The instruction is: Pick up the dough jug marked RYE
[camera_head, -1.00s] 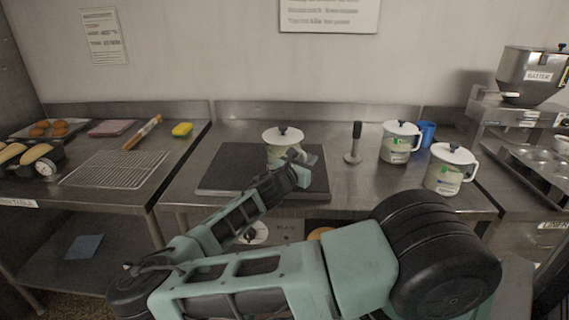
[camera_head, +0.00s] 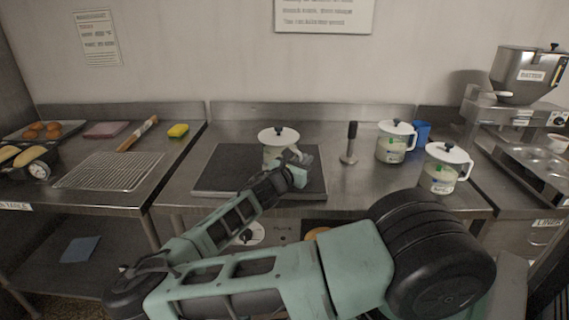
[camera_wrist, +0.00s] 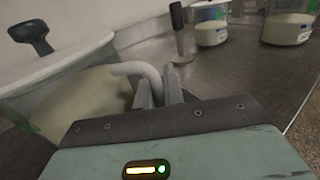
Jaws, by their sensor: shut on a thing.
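A dough jug (camera_head: 275,152) with a white lid and black knob stands on the dark plate of the middle counter. It fills the left of the wrist view (camera_wrist: 75,95). My gripper (camera_head: 302,158) is at its right side. In the wrist view my gripper (camera_wrist: 158,88) is shut on the jug's white handle (camera_wrist: 140,70). No label on this jug is readable.
A dark upright tool (camera_head: 349,145) stands between the held jug and the other jugs. A blue container (camera_head: 422,131) is behind them. A wire rack (camera_head: 112,170) lies on the left counter. A batter dispenser (camera_head: 525,78) stands far right.

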